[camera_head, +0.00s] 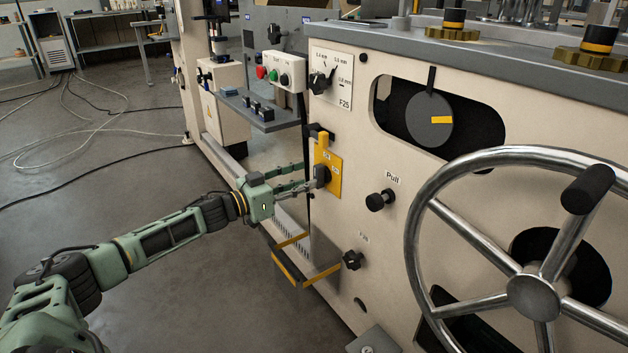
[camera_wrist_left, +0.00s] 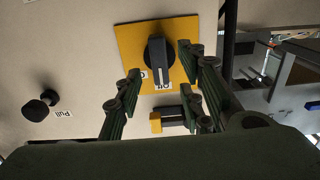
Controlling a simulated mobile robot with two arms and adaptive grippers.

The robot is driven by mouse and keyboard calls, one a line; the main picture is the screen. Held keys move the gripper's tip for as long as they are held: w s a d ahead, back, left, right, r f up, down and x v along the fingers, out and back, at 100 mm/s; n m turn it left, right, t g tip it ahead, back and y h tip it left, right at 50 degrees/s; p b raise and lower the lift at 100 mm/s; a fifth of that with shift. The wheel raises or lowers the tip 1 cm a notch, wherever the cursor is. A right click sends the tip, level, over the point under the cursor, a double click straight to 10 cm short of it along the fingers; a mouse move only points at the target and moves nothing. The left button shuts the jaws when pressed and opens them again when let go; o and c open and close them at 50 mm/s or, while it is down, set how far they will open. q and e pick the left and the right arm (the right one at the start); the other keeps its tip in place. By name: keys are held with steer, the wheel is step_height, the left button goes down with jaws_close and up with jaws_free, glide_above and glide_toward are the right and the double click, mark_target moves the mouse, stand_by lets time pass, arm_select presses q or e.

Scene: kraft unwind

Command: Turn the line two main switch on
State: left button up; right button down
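The main switch is a black rotary knob (camera_wrist_left: 158,60) on a yellow plate (camera_wrist_left: 128,45) on the machine's cream front panel. In the head view the plate (camera_head: 334,178) is at the panel's left edge. In the wrist view the knob's pale mark points to the "Off" lettering; a second small label, hard to read, is beside it. My left gripper (camera_head: 307,177) is at the plate, its fingers (camera_wrist_left: 159,62) apart with one on each side of the knob. I see a gap on both sides in the wrist view. My right gripper is in neither view.
A black "Pull" knob (camera_head: 380,200) is right of the plate. A large handwheel (camera_head: 535,296) stands out at the right. A selector dial (camera_head: 321,82) and a button box (camera_head: 281,71) are above. A yellow-and-black part (camera_wrist_left: 156,122) is beside the plate.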

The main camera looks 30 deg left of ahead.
mark_target(315, 176)
arm_select(q)
steer(key=shift+b+x, duration=0.45)
steer(key=shift+x, duration=1.55)
jaws_close()
